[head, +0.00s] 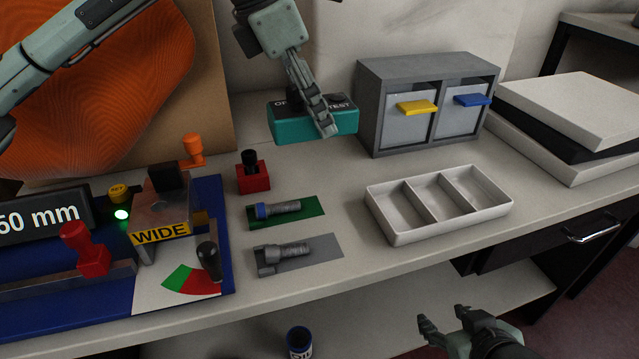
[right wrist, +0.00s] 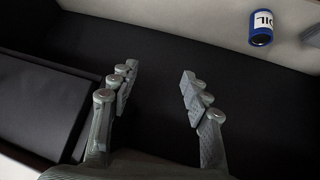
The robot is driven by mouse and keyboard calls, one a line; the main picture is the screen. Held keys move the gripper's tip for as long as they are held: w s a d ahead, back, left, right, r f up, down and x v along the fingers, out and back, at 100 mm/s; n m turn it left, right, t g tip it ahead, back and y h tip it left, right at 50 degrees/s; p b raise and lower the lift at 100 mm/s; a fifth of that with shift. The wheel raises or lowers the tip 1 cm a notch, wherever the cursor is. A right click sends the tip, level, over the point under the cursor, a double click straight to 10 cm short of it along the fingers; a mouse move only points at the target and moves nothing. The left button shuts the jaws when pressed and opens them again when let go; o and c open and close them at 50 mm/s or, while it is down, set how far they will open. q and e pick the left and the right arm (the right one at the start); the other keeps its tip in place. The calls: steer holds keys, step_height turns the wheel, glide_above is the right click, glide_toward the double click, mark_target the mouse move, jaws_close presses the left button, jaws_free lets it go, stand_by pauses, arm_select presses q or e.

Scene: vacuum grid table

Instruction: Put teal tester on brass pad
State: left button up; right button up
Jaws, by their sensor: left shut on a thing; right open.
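The teal tester (head: 298,128) is a teal box with a black lettered top, near the back wall left of the grey cabinet. My left gripper (head: 323,122) is shut on it from above, its fingers hiding part of the top and front. Whether the tester's underside touches the table is unclear.
The grey cabinet (head: 372,112) has yellow and blue handles. A white three-part tray (head: 400,237), a red block (head: 253,180), and bolts on green (head: 312,208) and grey (head: 328,246) mats stand on the table. A blue fixture fills the left. An oil can (head: 299,343) stands below.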

arm_select(q)
glide_above(323, 180)
steer(key=a, duration=0.1)
steer(key=f, duration=0.5)
steer(key=shift+s+a, duration=0.2)
steer(key=shift+s, duration=0.05)
steer(key=shift+f, duration=2.25)
arm_select(e)
steer(key=shift+w+a+r+t, duration=0.4)
steer(key=shift+w+a+r, duration=0.1)
steer(key=shift+a, duration=0.15)
arm_select(q)
steer(key=o, duration=1.3)
steer(key=shift+f, duration=0.1)
arm_select(e)
steer(key=shift+w+a+r+t+y, duration=0.3)
steer(key=shift+w+a+r, duration=0.05)
steer(key=shift+w, duration=0.05)
